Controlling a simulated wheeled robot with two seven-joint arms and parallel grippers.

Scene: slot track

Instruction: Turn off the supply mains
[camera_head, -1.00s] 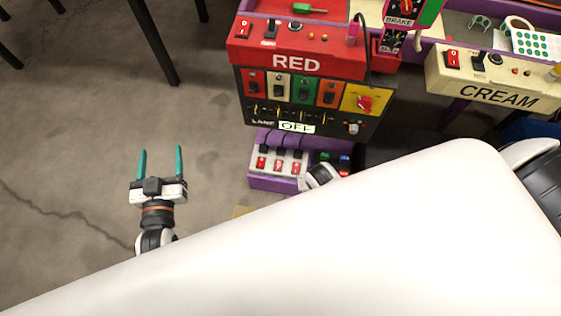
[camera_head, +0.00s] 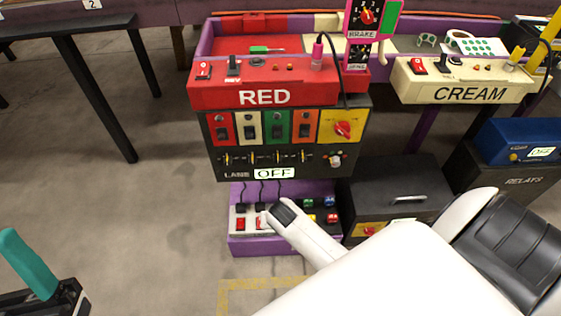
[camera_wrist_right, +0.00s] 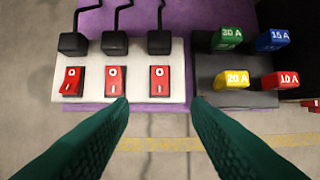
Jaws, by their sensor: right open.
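No label reading "supply mains" is legible. A white switch block (camera_wrist_right: 120,90) on a purple base carries three red rocker switches (camera_wrist_right: 115,80), each with a black plug above; the leftmost rocker sits at a different tilt. In the head view the block (camera_head: 240,209) is below the RED console (camera_head: 265,95). A red rotary knob (camera_head: 343,130) sits on a yellow plate of the console's front. My right gripper (camera_wrist_right: 157,100) is open and empty, fingertips just in front of the block's lower edge. One teal finger of my left gripper (camera_head: 30,265) shows at the bottom left; the rest is cut off.
Coloured fuses (camera_wrist_right: 230,80) stand right of the switches. A dark cabinet (camera_head: 395,185) with a handle stands right of the RED console. The CREAM console (camera_head: 460,80) and a blue box (camera_head: 520,140) are further right. Open floor (camera_head: 130,220) lies left.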

